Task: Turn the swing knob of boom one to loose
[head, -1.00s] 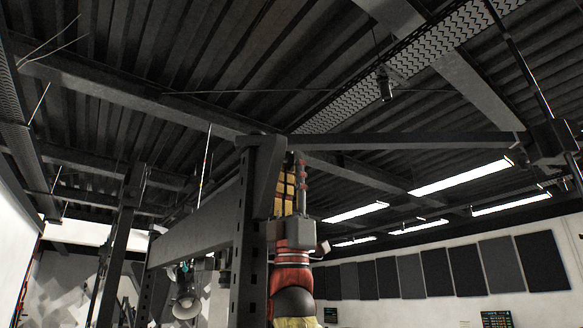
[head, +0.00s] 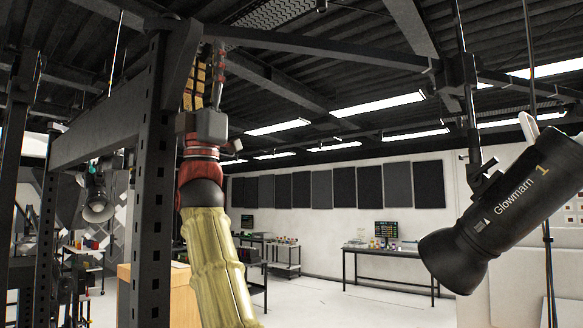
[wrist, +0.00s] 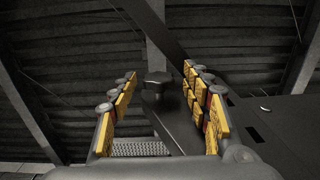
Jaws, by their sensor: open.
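My gripper (head: 206,66) points up beside the top of a dark steel post, close under the boom (head: 340,42). Its yellow-padded fingers are spread apart with nothing between their pads in the head view. In the wrist view my gripper (wrist: 160,72) is open, and a dark lobed knob (wrist: 157,84) shows in the gap between the fingertips, under the dark boom arm. I cannot tell how far the knob is beyond the tips or whether they touch it. The knob is not distinguishable in the head view. A black lamp marked 1 (head: 500,205) hangs from the boom's far end.
The dark steel post (head: 157,190) stands just left of my arm, with a beam (head: 95,135) running back from it. Another lamp (head: 98,207) hangs further back. A worktable (head: 390,250) stands at the far wall. Open floor lies between.

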